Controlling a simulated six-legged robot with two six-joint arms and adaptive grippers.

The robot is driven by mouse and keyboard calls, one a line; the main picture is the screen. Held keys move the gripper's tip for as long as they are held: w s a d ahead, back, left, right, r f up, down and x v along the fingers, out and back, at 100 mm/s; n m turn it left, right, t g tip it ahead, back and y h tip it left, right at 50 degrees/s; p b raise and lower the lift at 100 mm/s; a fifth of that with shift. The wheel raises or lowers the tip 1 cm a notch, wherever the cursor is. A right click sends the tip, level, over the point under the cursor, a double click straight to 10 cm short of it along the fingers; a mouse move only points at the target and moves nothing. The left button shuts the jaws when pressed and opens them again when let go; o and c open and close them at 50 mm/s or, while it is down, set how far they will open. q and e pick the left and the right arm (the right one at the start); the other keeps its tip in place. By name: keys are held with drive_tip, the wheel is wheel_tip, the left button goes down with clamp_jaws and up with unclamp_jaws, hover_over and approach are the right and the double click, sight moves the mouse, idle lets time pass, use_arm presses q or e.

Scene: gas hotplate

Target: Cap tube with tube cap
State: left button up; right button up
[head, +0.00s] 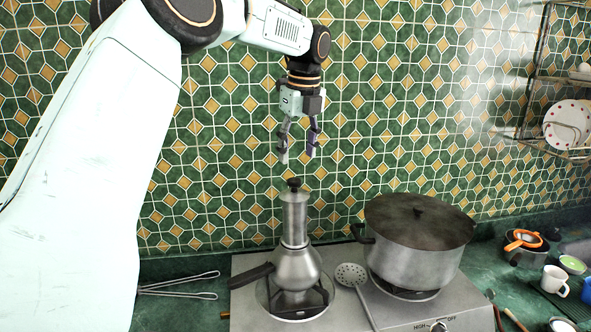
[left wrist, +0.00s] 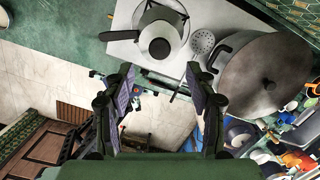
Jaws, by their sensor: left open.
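A metal vessel (head: 297,268) with a round body, a dark side handle and a tall tube (head: 294,219) stands upright on the left burner. A small dark cap (head: 293,184) sits at the top of the tube; how firmly it is seated I cannot tell. The left wrist view shows the cap (left wrist: 159,48) and tube from above, beyond the fingertips. My left gripper (head: 297,156) points down above the cap, open and empty, with a gap between. It also shows in the left wrist view (left wrist: 161,76). My right gripper is not in view.
A large lidded pot (head: 415,245) stands on the right burner of the hotplate (head: 345,313). A skimmer (head: 351,275) lies between the vessels. Wire tongs (head: 180,287) lie on the green counter at left. A tiled wall (head: 230,150) rises behind; cups and a dish rack are at right.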

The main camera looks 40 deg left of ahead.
use_arm(q)
drive_tip(key=r, duration=0.4)
drive_tip(key=shift+d, duration=0.2)
drive_tip(key=shift+d, duration=0.1)
drive_tip(key=shift+s+f, duration=0.1)
drive_tip(key=shift+f, duration=0.05)
idle(0.3)
